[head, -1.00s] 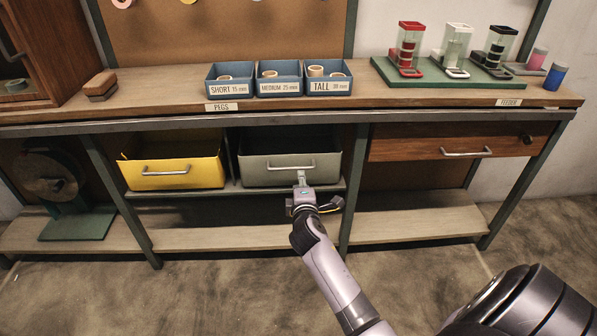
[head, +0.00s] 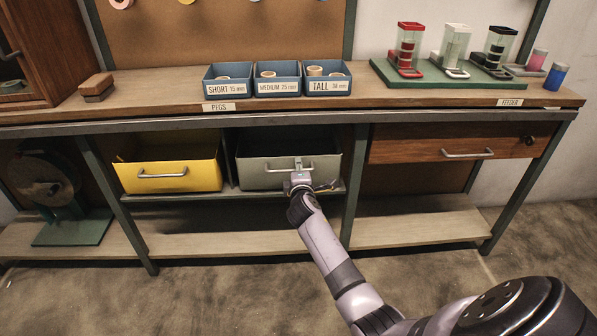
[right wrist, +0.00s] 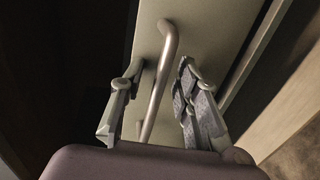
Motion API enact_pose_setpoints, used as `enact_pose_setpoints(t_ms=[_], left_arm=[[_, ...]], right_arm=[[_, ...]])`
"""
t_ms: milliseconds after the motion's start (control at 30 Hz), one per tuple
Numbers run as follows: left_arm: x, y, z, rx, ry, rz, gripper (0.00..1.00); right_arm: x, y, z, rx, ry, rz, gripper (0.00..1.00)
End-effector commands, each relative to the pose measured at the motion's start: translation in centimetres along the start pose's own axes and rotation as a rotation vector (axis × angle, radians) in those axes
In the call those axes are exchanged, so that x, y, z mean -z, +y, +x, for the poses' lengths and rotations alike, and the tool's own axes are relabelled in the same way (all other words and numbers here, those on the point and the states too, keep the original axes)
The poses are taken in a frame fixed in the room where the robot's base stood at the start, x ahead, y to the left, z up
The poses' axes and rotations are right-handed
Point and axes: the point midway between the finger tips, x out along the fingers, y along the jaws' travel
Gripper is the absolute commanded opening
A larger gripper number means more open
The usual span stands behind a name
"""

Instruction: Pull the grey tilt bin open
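The grey tilt bin (head: 252,178) sits under the bench, right of the yellow bin. Its front stands level with the yellow bin's front, and its open top shows. Its metal handle (head: 276,170) runs across the front. My right gripper (head: 298,165) is at the middle of this handle. In the right wrist view, the handle (right wrist: 157,85) passes between the two spread fingers of my right gripper (right wrist: 159,70). The fingers are open, with gaps visible on both sides of the bar. My left gripper is not in view.
The yellow bin (head: 170,175) is to the left. A wooden drawer (head: 420,148) with a handle is to the right. A lower shelf (head: 225,241) and a bench leg (head: 354,190) are near my arm. The floor in front is clear.

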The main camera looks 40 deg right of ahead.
Motion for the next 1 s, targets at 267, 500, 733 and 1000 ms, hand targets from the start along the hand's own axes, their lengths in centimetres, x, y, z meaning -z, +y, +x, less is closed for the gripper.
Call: enact_pose_setpoints(t_ms=[267,500,733,1000], left_arm=[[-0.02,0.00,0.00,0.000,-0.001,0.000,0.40],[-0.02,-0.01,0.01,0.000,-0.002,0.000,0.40],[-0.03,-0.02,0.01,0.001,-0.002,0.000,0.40],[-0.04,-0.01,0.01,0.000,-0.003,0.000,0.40]], right_arm=[[-0.01,0.00,-0.02,0.000,0.000,0.000,0.20],[0.00,-0.01,-0.03,0.000,0.000,0.000,0.04],[0.00,-0.05,-0.04,0.001,0.000,0.000,0.00],[0.01,-0.09,-0.04,0.001,0.000,-0.001,0.00]])
